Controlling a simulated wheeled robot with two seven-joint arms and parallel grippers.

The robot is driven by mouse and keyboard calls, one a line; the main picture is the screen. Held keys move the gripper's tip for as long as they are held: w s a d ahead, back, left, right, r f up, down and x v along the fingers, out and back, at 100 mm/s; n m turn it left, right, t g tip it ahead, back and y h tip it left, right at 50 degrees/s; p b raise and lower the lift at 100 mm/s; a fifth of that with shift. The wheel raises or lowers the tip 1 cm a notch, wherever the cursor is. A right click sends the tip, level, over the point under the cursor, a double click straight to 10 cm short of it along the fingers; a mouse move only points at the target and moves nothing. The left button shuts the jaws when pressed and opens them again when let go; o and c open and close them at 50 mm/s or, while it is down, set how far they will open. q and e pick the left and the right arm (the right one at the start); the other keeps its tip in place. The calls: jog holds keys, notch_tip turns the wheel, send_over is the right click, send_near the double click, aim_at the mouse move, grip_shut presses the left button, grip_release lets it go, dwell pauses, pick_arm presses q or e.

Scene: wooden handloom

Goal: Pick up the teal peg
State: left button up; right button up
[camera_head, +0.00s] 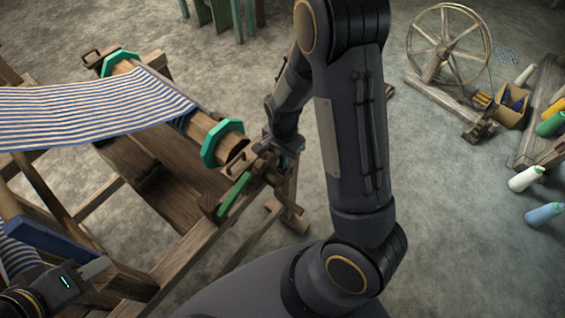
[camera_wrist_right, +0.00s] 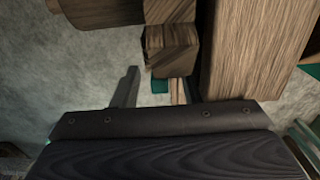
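A small teal piece (camera_wrist_right: 160,86), which looks like the teal peg, shows between the fingers of my right gripper (camera_wrist_right: 157,88) in the right wrist view, beside a wooden strip. The fingers stand apart, and I see no contact with it. In the head view my right gripper (camera_head: 272,158) is at the loom's beam end, partly hidden by its own wrist. A longer green bar (camera_head: 235,194) lies on the frame just left of it. My left gripper (camera_head: 96,267) is at the lower left; its finger opening is not clear.
The wooden loom (camera_head: 190,250) fills the left, with striped cloth (camera_head: 90,108) and a beam with teal octagonal ends (camera_head: 222,143). Wooden blocks (camera_wrist_right: 172,48) crowd my right gripper. Floor between is clear.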

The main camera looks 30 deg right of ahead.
grip_shut()
jog(key=shift+r, duration=0.15)
